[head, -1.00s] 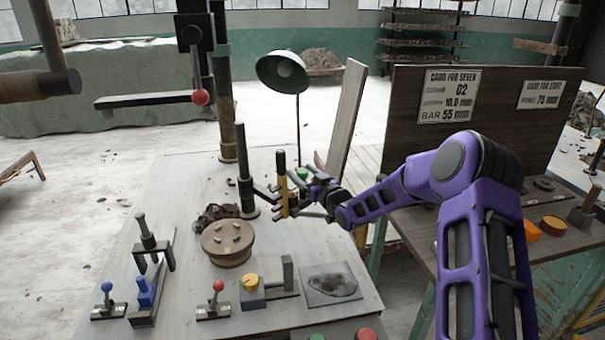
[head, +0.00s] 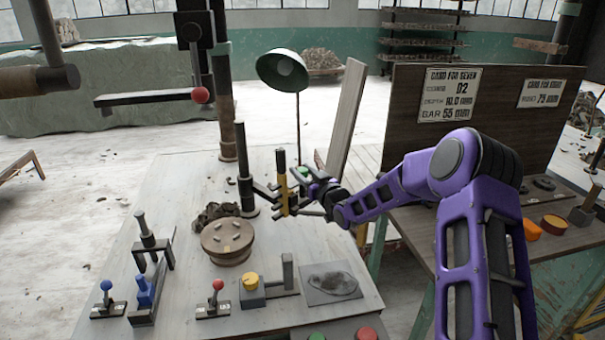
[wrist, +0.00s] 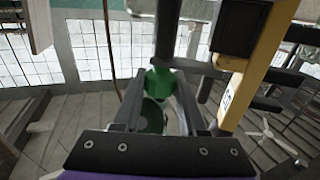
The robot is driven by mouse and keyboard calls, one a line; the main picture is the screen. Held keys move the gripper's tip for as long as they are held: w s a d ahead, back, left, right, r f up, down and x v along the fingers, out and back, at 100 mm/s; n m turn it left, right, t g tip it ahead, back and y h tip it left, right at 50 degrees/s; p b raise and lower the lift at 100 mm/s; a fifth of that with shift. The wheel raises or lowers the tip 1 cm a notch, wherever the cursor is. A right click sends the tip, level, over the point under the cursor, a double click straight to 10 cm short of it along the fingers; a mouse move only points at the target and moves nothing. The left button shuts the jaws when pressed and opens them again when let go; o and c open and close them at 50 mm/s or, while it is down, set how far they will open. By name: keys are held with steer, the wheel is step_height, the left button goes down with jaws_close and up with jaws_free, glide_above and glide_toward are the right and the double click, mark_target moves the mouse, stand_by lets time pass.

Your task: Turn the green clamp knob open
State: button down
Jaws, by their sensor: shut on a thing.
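The green clamp knob (wrist: 160,80) shows between my fingers in the wrist view. It also shows as a small green spot (head: 304,170) in the head view, beside the yellow scale bar (head: 282,184). My gripper (wrist: 162,88) is shut on the knob, one finger on each side of it. In the head view my gripper (head: 312,187) is right of the scale bar and partly hides the knob. The scale bar (wrist: 247,75) stands close to the right finger in the wrist view. I cannot tell how far the knob is turned.
A dark post (head: 244,170) stands left of the scale bar. A round wooden block (head: 228,246), a red-knobbed lever (head: 217,286), a blue-knobbed lever (head: 107,287) and a yellow-knobbed fixture (head: 251,281) occupy the table front. A green lamp (head: 282,70) and leaning board (head: 347,115) stand behind.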

steer(key=shift+a+f+h+b, duration=0.1)
steer(key=shift+f+h+b, duration=0.05)
steer(key=shift+h+b, duration=0.2)
steer(key=m+t+h+b, duration=0.1)
steer(key=m+h+b, duration=0.1)
steer(key=b, duration=0.1)
steer(key=shift+f, duration=0.1)
steer(key=shift+a+m+t+h+b, duration=0.1)
steer(key=shift+m+t+h+b, duration=0.5)
steer(key=shift+h+b, duration=0.5)
steer(key=shift+r+m+h+b, duration=0.2)
steer(key=shift+m+h+b, duration=0.15)
steer(key=shift+m+h, duration=0.5)
steer(key=shift+r+m+h, duration=0.1)
steer(key=shift+m+h, duration=0.85)
steer(key=shift+h, duration=0.85)
steer(key=shift+d, duration=0.2)
